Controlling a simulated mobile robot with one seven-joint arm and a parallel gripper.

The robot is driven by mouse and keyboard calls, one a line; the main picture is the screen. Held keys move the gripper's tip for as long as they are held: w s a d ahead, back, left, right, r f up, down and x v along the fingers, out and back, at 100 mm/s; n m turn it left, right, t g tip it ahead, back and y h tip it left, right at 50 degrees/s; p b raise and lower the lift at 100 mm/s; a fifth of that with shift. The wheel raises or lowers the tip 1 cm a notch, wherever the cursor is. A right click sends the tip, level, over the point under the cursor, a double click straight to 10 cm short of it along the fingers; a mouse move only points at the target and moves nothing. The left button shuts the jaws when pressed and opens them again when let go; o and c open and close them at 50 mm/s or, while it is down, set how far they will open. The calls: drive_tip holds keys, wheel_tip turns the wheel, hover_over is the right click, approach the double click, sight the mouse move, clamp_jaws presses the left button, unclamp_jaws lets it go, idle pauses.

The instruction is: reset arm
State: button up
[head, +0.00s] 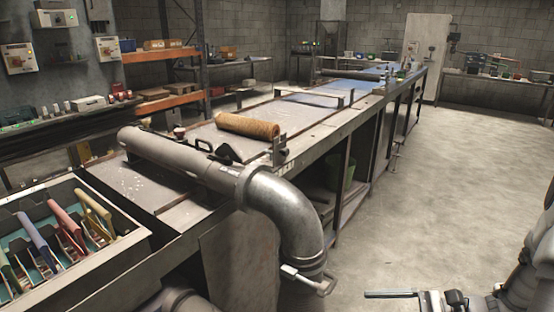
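My gripper (392,294) is at the bottom right, low over the floor and cut off by the lower edge. One thin grey finger-like bar points left. The other finger cannot be made out, so its opening is unclear. Part of my arm (522,284) shows at the right edge. The gripper is apart from the bench, with bare floor around it, and nothing is visibly held. A brown mesh-like tube (247,125) lies on its side on the long workbench (130,184), far from the gripper.
A thick grey pipe (180,155) crosses the near bench and bends down past its front edge, with a pale bracket (306,280) at its lower end. A tray (132,240) of colored-handled tools is at the left. Orange-beamed shelving (165,95) stands behind. The concrete floor (450,180) at right is open.

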drive_tip(key=s+a+r+n+g+h+p, duration=0.2)
drive_tip(key=s+a+r+n+g+h, duration=0.3)
drive_tip(key=a+r+n+h, duration=0.45)
drive_tip(key=s+r+n+t+h+p, duration=0.1)
drive_tip(key=r+n+t+p, duration=0.1)
drive_tip(key=r, duration=0.5)
drive_tip(key=s+d+r+n+t+h+p, duration=0.1)
drive_tip(key=s+r+n+t+h+p, duration=0.1)
drive_tip(key=r+n+p, duration=0.2)
drive_tip(key=s+d+r+n+t+h+p, duration=0.1)
drive_tip(key=r+p, duration=0.4)
drive_tip(key=r, duration=0.6)
drive_tip(key=shift+s+n+t+h+p, duration=0.35)
drive_tip(key=shift+n+t, duration=0.25)
drive_tip(key=shift+n, duration=0.65)
drive_tip(key=shift+a, duration=0.1)
